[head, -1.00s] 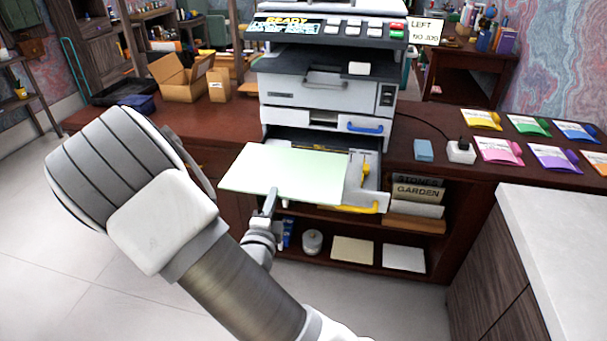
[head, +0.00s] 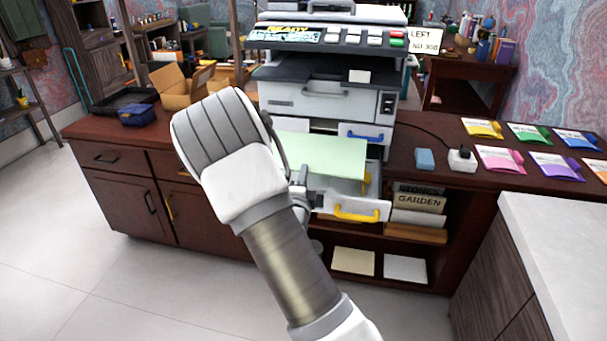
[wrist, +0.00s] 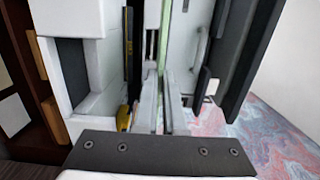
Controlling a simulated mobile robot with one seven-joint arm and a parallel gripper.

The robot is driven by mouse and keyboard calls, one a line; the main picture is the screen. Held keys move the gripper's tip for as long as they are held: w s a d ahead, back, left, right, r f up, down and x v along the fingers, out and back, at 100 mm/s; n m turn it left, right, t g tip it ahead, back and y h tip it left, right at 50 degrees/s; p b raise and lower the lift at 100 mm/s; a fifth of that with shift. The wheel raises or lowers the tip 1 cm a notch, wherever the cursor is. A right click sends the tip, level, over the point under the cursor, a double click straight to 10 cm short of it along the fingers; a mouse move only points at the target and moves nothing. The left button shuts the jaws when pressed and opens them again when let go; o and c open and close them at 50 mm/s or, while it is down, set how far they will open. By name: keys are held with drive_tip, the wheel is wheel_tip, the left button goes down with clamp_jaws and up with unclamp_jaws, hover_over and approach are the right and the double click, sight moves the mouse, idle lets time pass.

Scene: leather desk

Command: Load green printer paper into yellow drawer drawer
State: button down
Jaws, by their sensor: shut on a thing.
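A pale green sheet of printer paper (head: 325,154) is held about flat above the pulled-out lower printer drawer with the yellow handle (head: 357,213). It covers much of the drawer's left and back; the drawer's right side still shows. I cannot tell whether the sheet touches the drawer. My gripper (head: 299,186) is shut on the sheet's near left edge, partly hidden by my arm. In the wrist view, the paper (wrist: 165,45) shows as a thin green edge-on strip between the two fingers (wrist: 163,100).
The printer body (head: 325,98) stands right behind the drawer, with a shut blue-handled drawer (head: 361,132) just above. A shelf with books (head: 418,200) is below right. A white counter (head: 560,235) is at front right. Floor at left is clear.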

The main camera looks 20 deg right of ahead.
drive_tip(key=shift+r+p, duration=0.2)
drive_tip(key=shift+p, duration=0.1)
drive_tip(key=shift+f+b, duration=1.8)
drive_tip(key=shift+f, duration=1.2)
drive_tip(key=shift+p, duration=1.05)
drive_tip(key=shift+f+b, duration=0.75)
drive_tip(key=shift+f, duration=1)
drive_tip(key=c, duration=1)
unclamp_jaws()
drive_tip(key=shift+o, duration=0.4)
drive_tip(key=shift+f, duration=0.2)
drive_tip(key=p+v, duration=0.2)
drive_tip(key=v, duration=1.5)
drive_tip(key=shift+s+a+r, duration=0.15)
drive_tip(key=shift+r, duration=0.2)
